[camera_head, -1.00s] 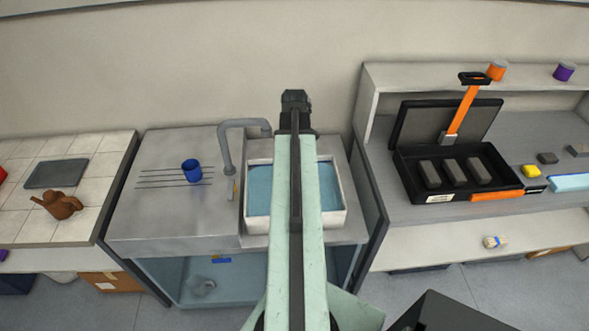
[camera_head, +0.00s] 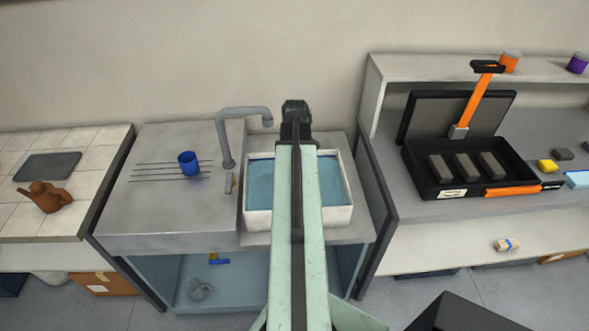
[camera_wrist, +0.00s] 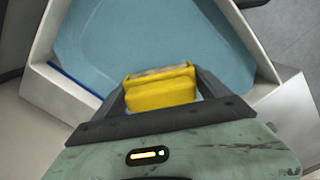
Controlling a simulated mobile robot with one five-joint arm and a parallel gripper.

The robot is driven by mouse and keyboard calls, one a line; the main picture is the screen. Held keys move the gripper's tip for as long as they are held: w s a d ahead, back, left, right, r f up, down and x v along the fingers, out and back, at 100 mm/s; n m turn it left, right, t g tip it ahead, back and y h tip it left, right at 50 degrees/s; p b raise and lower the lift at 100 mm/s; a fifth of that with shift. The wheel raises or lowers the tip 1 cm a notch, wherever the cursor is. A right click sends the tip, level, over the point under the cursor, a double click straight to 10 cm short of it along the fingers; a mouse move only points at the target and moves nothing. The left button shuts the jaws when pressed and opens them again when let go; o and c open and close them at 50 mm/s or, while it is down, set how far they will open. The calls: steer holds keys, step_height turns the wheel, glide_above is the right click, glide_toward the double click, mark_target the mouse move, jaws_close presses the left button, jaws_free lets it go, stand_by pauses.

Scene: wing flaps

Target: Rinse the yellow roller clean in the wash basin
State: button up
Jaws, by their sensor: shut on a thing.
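The wash basin (camera_head: 338,218) is a white-rimmed tub of blue water on the sink counter. In the head view, my gripper (camera_head: 296,112) shows at the basin's far side, at the end of my arm, which covers the basin's middle. In the wrist view, my gripper (camera_wrist: 161,92) is shut on the yellow roller (camera_wrist: 160,91). The roller has a pale strip along its far edge. It shows against the blue water inside the basin rim (camera_wrist: 50,95); I cannot tell whether it touches the water. The roller is hidden in the head view.
A grey tap (camera_head: 227,140) stands just left of the basin. A blue cup (camera_head: 188,163) stands on the drainboard. To the right, an open black case (camera_head: 430,180) with grey blocks lies on a bench. A brown pot (camera_head: 45,197) stands on tiles at left.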

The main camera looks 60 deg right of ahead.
steer(key=shift+f+b, duration=4.95)
steer(key=shift+f, duration=0.35)
steer(key=shift+r, duration=0.15)
step_height(320, 180, up, 15)
steer(key=p, duration=1.5)
steer(key=shift+f, duration=0.2)
